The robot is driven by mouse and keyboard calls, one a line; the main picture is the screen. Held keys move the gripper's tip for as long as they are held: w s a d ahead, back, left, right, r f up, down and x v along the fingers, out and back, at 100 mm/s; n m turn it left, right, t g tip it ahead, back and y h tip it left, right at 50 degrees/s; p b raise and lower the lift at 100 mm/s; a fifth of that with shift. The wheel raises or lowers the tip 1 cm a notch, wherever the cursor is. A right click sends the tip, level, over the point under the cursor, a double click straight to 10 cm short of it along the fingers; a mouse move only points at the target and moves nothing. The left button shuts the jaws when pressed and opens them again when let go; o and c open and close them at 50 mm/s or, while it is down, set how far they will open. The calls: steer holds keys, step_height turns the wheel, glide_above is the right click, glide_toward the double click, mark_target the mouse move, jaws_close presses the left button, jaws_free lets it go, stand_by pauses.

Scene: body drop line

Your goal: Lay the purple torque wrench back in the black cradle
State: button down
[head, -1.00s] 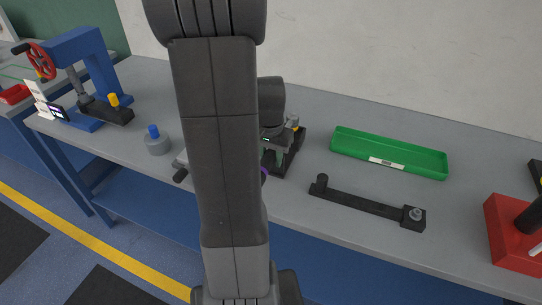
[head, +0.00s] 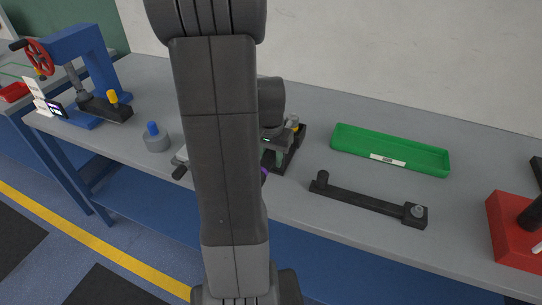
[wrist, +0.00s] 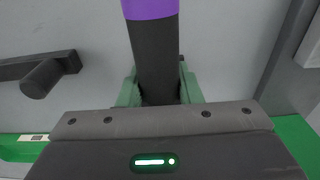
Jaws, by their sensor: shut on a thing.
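The purple torque wrench shows in the wrist view as a purple band (wrist: 149,8) above a dark grip (wrist: 155,55). My gripper (wrist: 158,92) is shut on the dark grip with green fingers on both sides. In the head view my arm hides most of the wrench; only a bit of purple (head: 264,173) shows beside it. A long low black holder (head: 365,201), with a post at its left end and a block at its right, looks like the black cradle. It lies right of my gripper, apart from the wrench. Its post end also shows in the wrist view (wrist: 42,76).
A green tray (head: 390,164) lies behind the black holder. A dark base (head: 297,142) with small parts stands close by my gripper. A grey round piece with a blue knob (head: 155,142) is to the left, and a red block (head: 510,235) at the far right.

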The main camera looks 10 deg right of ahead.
steer(key=shift+f+b, duration=0.5)
steer(key=shift+f, duration=0.15)
steer(key=c, duration=0.9)
jaws_free()
steer(key=shift+c, duration=0.2)
steer(key=shift+r, duration=0.15)
steer(key=shift+r+p, duration=2.4)
steer(key=shift+r, duration=0.5)
